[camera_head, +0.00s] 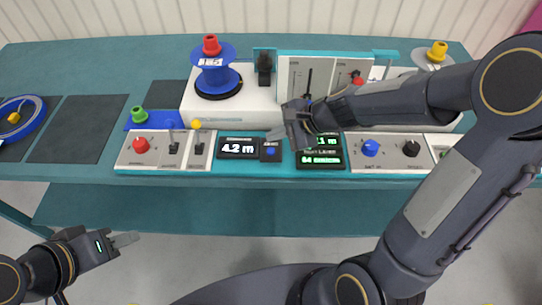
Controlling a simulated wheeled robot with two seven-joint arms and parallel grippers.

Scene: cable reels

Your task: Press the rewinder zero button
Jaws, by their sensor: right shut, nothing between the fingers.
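A small dark panel with a blue button (270,151) sits on the front of the bench console, just right of a display (237,149) reading 4.2 m. Its label is too small to read, so I cannot tell for certain that it is the zero button. My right gripper (278,134) is shut and empty, just above and behind this panel. Contact with the button does not show. My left gripper (128,240) is low at the left, in front of the bench and far from the console. The gap between its fingers cannot be made out.
A blue reel (216,78) with a red knob stands on the white machine housing (255,98). Left of the displays is a panel with a red knob (141,145) and switches. A blue knob (370,148) and black knob (411,149) are at the right. Dark mats (78,128) lie left.

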